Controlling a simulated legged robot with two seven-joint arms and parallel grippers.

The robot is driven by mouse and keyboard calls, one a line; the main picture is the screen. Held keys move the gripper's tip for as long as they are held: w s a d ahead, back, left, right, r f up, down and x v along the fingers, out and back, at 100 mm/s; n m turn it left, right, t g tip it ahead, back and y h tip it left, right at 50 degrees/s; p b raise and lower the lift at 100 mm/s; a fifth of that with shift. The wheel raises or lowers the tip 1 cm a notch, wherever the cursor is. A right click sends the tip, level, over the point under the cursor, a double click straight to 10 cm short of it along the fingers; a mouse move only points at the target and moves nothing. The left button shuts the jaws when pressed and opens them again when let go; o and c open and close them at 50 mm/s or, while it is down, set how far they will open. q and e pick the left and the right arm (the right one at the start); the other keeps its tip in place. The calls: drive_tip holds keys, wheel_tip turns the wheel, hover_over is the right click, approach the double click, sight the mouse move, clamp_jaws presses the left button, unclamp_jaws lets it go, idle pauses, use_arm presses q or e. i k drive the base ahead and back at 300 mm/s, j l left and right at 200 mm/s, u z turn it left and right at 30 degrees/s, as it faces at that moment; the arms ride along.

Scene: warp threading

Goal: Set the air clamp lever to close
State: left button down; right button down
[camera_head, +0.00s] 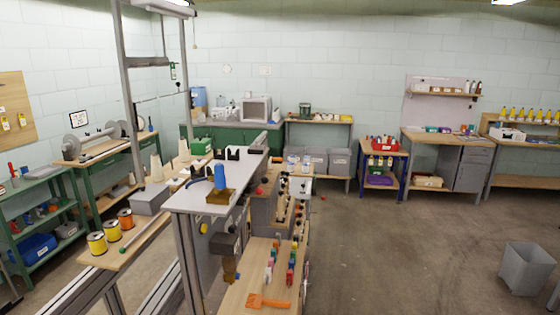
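A grey-topped machine bench (188,200) stands in the middle of the view. I cannot tell for certain which part is the air clamp lever. A blue upright piece (219,178) stands on a brass-coloured block (220,196) on the near part of the bench top. A small red knob (260,190) shows at the bench's right side. A dark box-shaped part with a brown lower end (229,268) hangs on the near face. The lever's setting cannot be read. Neither of my grippers is in view.
Several thread spools (97,243) stand on a shelf at left. A grey bin (526,268) stands at right. The floor (390,250) right of the bench is clear.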

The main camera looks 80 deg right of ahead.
sight(264, 180)
drive_tip(key=k+l+z, duration=0.1)
drive_tip(key=l, duration=0.75)
drive_tip(key=l+z, duration=0.1)
drive_tip(key=l, duration=0.75)
drive_tip(key=k+l, duration=0.4)
drive_tip(key=k+l+z, duration=0.15)
drive_tip(key=k+l, duration=0.25)
drive_tip(key=i+l, duration=0.1)
drive_tip(key=l, duration=0.25)
drive_tip(key=l+z, duration=0.1)
drive_tip(key=l, duration=0.25)
drive_tip(key=i+l, duration=0.15)
drive_tip(key=l, duration=0.2)
drive_tip(key=i+l, duration=0.1)
drive_tip(key=l, duration=0.3)
drive_tip(key=i+z, duration=0.1)
drive_tip(key=i+l, duration=0.05)
drive_tip(key=i, duration=0.05)
